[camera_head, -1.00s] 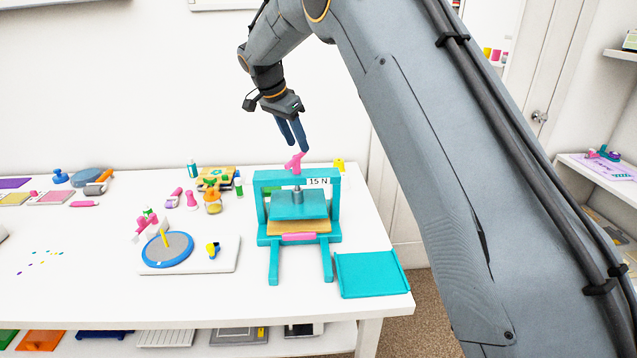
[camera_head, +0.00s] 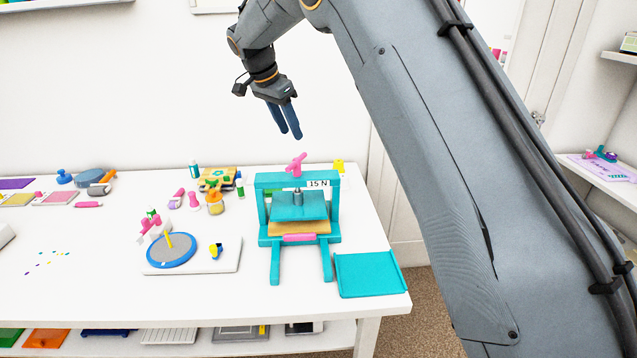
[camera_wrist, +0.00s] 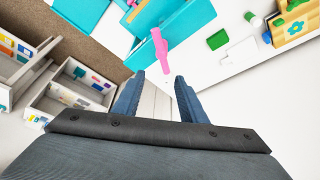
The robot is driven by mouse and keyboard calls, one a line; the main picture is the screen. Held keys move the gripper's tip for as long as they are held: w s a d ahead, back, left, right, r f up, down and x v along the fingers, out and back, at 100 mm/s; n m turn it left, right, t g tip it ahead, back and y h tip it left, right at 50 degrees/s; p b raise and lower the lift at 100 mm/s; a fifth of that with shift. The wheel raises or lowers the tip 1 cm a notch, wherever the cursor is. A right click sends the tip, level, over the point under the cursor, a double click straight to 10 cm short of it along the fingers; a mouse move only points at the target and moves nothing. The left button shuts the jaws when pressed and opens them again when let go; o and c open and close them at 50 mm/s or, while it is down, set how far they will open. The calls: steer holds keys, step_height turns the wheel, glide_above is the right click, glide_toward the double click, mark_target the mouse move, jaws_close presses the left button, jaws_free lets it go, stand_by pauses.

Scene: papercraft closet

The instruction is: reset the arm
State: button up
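My gripper (camera_head: 285,121) hangs in the air above and behind the teal press (camera_head: 262,205), with its two blue fingers pointing down. In the wrist view my gripper (camera_wrist: 155,95) has its fingers apart with nothing between them. The press's pink handle (camera_head: 296,164) stands on top of its frame, below the fingertips and apart from them. The pink handle also shows beyond the fingertips in the wrist view (camera_wrist: 160,48).
A teal tray (camera_head: 370,275) lies at the table's front right corner. A round blue-rimmed turntable (camera_head: 170,251) stands left of the press. Several small tools and bottles lie along the back of the white table (camera_head: 100,285). A door is behind on the right.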

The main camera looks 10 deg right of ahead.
steer(key=s+d+f+n+y, duration=0.1)
steer(key=s+d+f+n, duration=0.2)
steer(key=s, duration=1)
steer(key=s+d+f+n+y, duration=0.1)
steer(key=s+d+f+n, duration=0.3)
steer(key=s+d, duration=0.5)
steer(key=s+d+f+n+g+y+b, duration=0.1)
steer(key=s+d+f+n, duration=0.2)
steer(key=s, duration=1.4)
step_height(320, 180, down, 4)
steer(key=d, duration=0.2)
steer(key=shift+d+f+n+y, duration=0.2)
steer(key=shift+d+n+y, duration=0.1)
steer(key=shift+d, duration=0.1)
